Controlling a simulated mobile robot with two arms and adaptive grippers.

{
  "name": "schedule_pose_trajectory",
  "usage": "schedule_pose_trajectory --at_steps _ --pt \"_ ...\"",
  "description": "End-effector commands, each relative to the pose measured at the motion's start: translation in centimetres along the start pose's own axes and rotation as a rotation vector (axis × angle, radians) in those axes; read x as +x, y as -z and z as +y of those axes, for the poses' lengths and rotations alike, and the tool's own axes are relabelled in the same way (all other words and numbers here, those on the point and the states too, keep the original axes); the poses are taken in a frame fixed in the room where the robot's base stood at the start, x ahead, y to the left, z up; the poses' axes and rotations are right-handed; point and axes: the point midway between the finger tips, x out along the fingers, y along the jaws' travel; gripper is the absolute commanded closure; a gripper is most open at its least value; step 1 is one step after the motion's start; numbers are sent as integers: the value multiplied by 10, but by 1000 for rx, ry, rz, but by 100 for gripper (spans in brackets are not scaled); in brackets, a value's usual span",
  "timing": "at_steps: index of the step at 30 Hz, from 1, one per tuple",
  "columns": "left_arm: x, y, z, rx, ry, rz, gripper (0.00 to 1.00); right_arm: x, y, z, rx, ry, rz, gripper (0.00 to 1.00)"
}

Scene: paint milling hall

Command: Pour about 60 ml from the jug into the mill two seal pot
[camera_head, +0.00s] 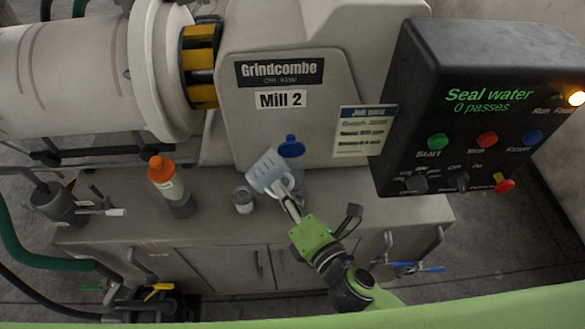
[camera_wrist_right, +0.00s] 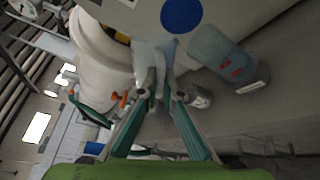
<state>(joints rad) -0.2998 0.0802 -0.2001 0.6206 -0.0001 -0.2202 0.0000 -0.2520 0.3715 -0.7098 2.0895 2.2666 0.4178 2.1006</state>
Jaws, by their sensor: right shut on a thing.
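The pale translucent jug (camera_head: 265,169) with graduation marks is held above the bench in front of Mill 2 and looks tilted in the head view. My right gripper (camera_head: 283,192) is shut on its handle. In the right wrist view the jug (camera_wrist_right: 153,58) shows beyond the fingertips (camera_wrist_right: 161,93). A clear bluish pot (camera_head: 298,178), apparently the seal pot, stands just right of the jug, partly hidden behind it and the gripper. The pot (camera_wrist_right: 222,55) bears red marks. A round blue lid (camera_head: 291,146) shows at its top, apparently swung open. No liquid stream is visible. My left gripper is out of view.
A small metal can (camera_head: 243,199) stands left of the jug. An orange-capped bottle (camera_head: 166,182) stands farther left on the bench (camera_head: 405,211). The black control box (camera_head: 480,110) reads "Seal water 0 passes" and overhangs at right. The bench's right end is mostly clear.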

Motion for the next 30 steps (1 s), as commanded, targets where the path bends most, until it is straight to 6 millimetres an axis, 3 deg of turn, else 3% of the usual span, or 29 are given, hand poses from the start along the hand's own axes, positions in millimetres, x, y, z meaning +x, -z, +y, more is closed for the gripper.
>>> schedule_pose_trajectory --at_steps 30 --pt "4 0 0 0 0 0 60 3 -8 -6 52 -10 8 100"
